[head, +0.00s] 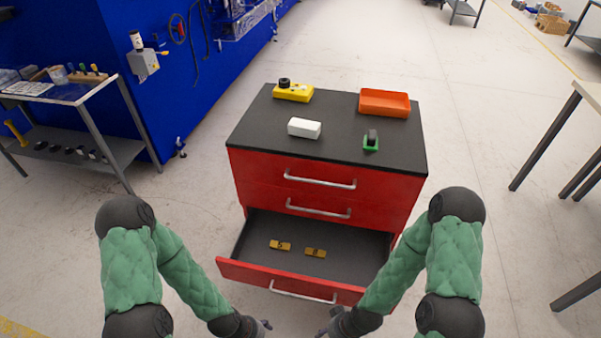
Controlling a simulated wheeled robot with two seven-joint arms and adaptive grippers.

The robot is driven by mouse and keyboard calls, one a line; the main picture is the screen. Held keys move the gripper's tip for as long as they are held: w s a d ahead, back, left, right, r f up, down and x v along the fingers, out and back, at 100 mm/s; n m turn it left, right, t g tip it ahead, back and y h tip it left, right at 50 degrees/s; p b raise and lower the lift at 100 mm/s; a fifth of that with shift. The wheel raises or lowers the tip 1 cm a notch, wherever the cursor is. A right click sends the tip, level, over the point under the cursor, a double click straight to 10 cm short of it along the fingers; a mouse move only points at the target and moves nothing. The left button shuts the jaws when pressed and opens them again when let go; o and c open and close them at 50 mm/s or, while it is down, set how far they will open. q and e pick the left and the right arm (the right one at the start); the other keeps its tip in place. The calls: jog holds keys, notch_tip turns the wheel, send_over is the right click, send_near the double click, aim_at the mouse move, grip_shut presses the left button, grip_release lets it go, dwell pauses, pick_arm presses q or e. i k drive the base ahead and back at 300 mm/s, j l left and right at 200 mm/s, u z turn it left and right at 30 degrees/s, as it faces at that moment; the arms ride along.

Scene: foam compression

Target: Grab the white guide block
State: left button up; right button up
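The white guide block (304,128) lies on the black top of the red drawer cabinet (251,119), left of the middle. Nothing touches it. My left gripper (265,325) and my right gripper (327,330) are low at the bottom of the view, in front of the open bottom drawer. Both are well below and nearer than the block. Their fingers are small, dark and partly cut off, so I cannot tell whether they are open or shut.
On the cabinet top stand a yellow block with a black knob (293,92), an orange tray (384,103) and a green piece with a dark roller (371,141). The open bottom drawer (345,262) holds two brass pieces (280,245) and juts toward me.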

aim_at(306, 129)
jog(key=i+j+u, duration=0.25)
jog(key=i+u, duration=0.15)
jog(key=i+j+u, duration=0.15)
jog(key=i+u, duration=0.3)
